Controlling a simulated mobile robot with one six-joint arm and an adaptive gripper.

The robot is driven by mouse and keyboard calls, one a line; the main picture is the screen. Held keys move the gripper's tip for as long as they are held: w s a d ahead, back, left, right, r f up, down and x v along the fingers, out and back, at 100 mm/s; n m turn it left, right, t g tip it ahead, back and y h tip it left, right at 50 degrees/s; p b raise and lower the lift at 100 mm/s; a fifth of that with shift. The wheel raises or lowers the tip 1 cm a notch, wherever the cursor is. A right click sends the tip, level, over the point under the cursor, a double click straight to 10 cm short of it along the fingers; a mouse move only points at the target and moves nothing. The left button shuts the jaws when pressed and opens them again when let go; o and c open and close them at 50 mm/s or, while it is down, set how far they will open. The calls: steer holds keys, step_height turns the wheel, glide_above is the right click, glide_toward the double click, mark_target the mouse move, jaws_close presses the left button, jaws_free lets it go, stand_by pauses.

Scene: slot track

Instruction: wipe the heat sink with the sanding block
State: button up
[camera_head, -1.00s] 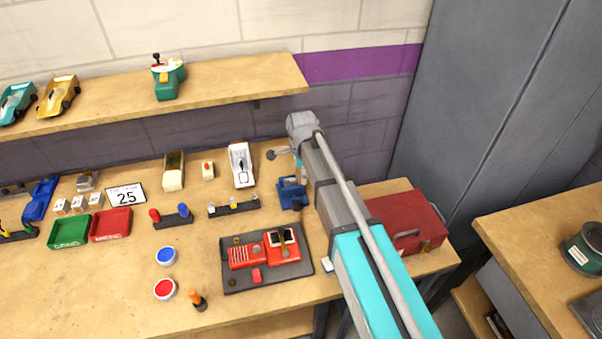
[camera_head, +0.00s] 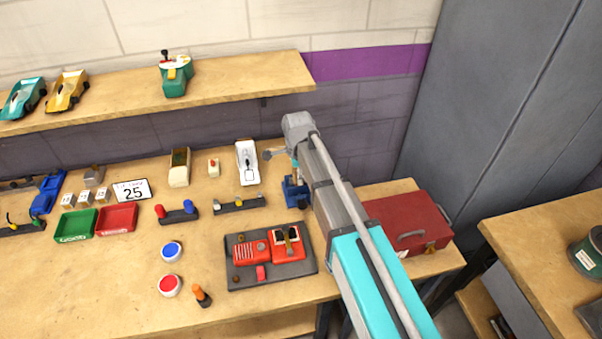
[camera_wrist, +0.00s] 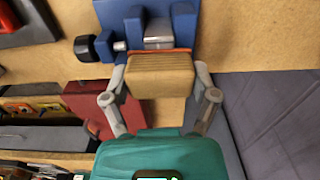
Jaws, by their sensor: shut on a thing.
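My gripper (camera_wrist: 160,78) is shut on the sanding block (camera_wrist: 160,82), a tan block with a thin orange-red edge on its far side. Just beyond that edge, in the wrist view, is a blue vise (camera_wrist: 112,18) with a grey metal piece between its jaws, apparently the heat sink (camera_wrist: 158,30). The block's far side is right up against it in the picture; I cannot tell whether they touch.
A red toolbox (camera_head: 405,222) stands right of my arm. A dark tray (camera_head: 271,256) with red parts lies left and in front of the vise. A shelf (camera_head: 225,85) overhangs the back of the bench. The wooden bench is clear at front left.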

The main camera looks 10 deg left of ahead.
steer(key=shift+a, duration=0.1)
steer(key=shift+s+a, duration=0.35)
steer(key=shift+a, duration=0.3)
steer(key=shift+s+a, duration=0.35)
steer(key=shift+a, duration=0.3)
steer(key=shift+r, duration=0.2)
step_height(320, 180, up, 6)
steer(key=p, duration=0.6)
steer(key=shift+f, duration=0.1)
step_height(320, 180, up, 3)
steer(key=p, duration=0.3)
steer(key=shift+w+d, duration=0.1)
stand_by(1.2)
